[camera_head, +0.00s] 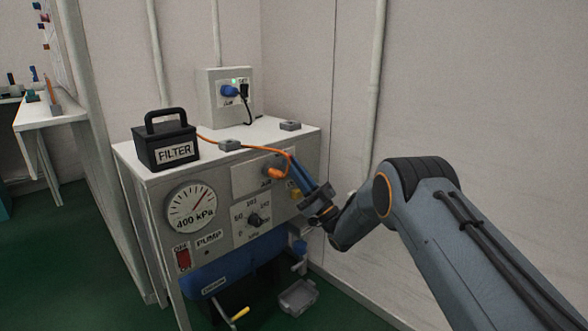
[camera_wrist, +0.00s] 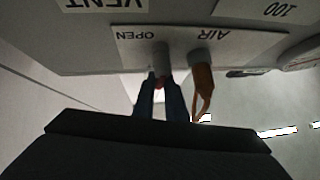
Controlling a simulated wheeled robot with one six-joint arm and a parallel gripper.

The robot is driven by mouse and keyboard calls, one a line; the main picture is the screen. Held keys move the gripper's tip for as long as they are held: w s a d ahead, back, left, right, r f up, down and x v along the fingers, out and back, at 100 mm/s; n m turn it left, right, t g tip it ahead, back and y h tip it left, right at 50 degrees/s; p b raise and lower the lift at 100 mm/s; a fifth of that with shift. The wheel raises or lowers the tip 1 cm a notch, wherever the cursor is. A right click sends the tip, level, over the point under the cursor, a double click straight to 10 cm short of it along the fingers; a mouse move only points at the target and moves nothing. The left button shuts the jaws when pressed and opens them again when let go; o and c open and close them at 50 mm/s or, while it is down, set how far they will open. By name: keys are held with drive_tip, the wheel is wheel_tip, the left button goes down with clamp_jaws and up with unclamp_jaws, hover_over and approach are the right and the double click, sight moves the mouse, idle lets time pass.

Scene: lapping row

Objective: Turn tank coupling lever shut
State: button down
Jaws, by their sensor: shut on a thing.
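The coupling on the pump cabinet's front has a grey round boss (camera_wrist: 163,52) beside the upside-down OPEN label in the wrist view. My gripper (camera_wrist: 160,84) has its two blue fingers closed on the lever there; a small reddish part shows between them. The fingers hide most of the lever, so its exact angle is unclear. In the head view my gripper (camera_head: 296,167) reaches the upper right of the cabinet front. An orange hose plug (camera_head: 276,173) sits just left of the fingers. It also shows in the wrist view (camera_wrist: 203,82), right of them, by the AIR label.
A pressure gauge (camera_head: 192,207), a dial (camera_head: 254,220) and a red switch (camera_head: 183,258) share the front. A black FILTER box (camera_head: 165,143) stands on top. An orange hose (camera_head: 262,147) runs across the top and down to the plug. A blue tank (camera_head: 215,278) is below.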

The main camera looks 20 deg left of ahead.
idle(0.3)
drive_tip(key=c, duration=1.8)
unclamp_jaws()
drive_tip(key=p+v, duration=0.1)
drive_tip(key=v, duration=0.6)
drive_tip(key=shift+d+f+p, duration=0.25)
drive_tip(key=shift+f+p, duration=0.05)
drive_tip(key=shift+p, duration=0.1)
drive_tip(key=shift+s, duration=0.15)
